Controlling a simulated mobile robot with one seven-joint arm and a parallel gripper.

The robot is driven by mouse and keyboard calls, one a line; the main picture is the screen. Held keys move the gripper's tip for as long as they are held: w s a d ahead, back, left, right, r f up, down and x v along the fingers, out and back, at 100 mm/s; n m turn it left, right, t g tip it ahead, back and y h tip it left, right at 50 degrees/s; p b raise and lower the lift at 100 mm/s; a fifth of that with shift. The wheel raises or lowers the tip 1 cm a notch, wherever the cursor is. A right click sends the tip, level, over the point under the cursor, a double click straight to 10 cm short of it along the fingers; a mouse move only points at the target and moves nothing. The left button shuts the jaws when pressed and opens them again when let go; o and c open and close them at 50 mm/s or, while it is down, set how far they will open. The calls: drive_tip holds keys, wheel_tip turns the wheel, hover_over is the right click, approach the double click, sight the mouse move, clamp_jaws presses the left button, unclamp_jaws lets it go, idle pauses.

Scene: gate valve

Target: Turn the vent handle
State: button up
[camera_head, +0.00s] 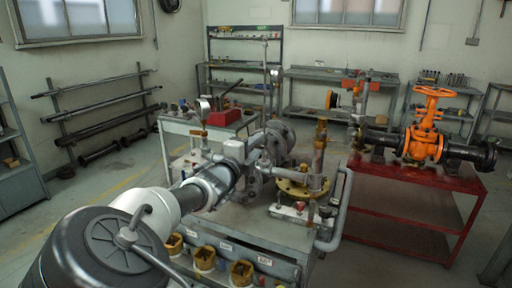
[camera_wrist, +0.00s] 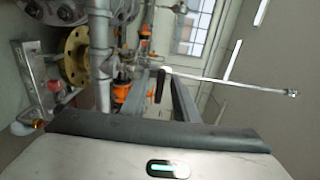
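I cannot single out the vent handle with certainty. In the wrist view a short black grip-like piece (camera_wrist: 160,85) sits near the middle, beside a small pipe fitting and the start of a thin pale rod (camera_wrist: 230,82) that runs right. A grey pipe (camera_wrist: 100,55) and a yellow flange (camera_wrist: 75,55) lie left of it. The flange also shows on the bench in the head view (camera_head: 290,188). In the head view my arm reaches from lower left to the pipework, where the gripper blends in.
A grey bench (camera_head: 240,217) carries the pipework, with several yellow-rimmed sockets along its front. A pressure gauge (camera_head: 204,105) stands behind my arm. An orange gate valve (camera_head: 424,140) stands on a red table (camera_head: 400,190) at right. Open floor lies at left.

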clamp_jaws()
drive_tip(key=shift+n, duration=0.3)
drive_tip(key=shift+d+r+n+p, duration=0.15)
drive_tip(key=shift+n+p, duration=0.2)
drive_tip(key=shift+n, duration=0.55)
drive_tip(key=n+p, duration=0.1)
drive_tip(key=n, duration=0.1)
drive_tip(key=shift+r+n+p, duration=0.1)
drive_tip(key=shift+n+p, duration=0.2)
drive_tip(key=shift+p, duration=0.1)
drive_tip(key=n+p, duration=0.4)
drive_tip(key=n, duration=0.2)
drive_tip(key=n+p, duration=0.3)
drive_tip(key=n, duration=0.2)
drive_tip(key=shift+n, duration=0.4)
drive_tip(key=shift+p, duration=0.3)
